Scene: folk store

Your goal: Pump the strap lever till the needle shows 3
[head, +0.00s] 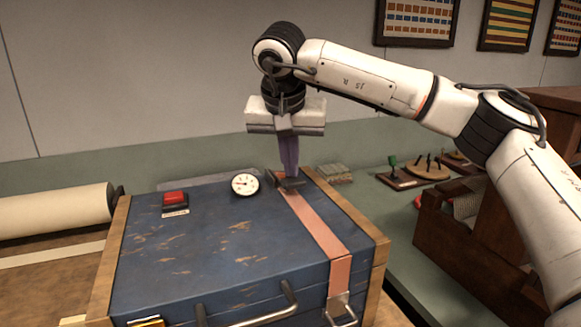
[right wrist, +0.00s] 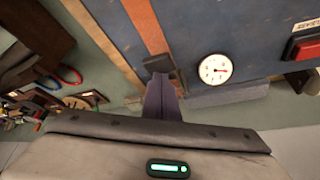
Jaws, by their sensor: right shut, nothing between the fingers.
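A blue worn crate with wooden edges (head: 200,253) fills the front. A salmon strap (head: 318,228) runs over its right side. The dark strap lever (head: 290,184) sits at the strap's far end; it also shows in the right wrist view (right wrist: 159,63). A round white gauge (head: 245,184) is left of the lever. In the right wrist view the gauge (right wrist: 215,69) shows a red needle, its numbers too small to read. My right gripper (head: 289,171) is shut and empty, pointing down with its tips at the lever; I cannot tell whether they touch. My left gripper is out of view.
A red button (head: 175,198) sits on the crate's lid, left of the gauge. A metal handle (head: 262,318) is on the crate's front. A paper roll (head: 55,210) lies at left. A dark wooden box (head: 462,240) and a tray of stamps (head: 398,178) stand at right.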

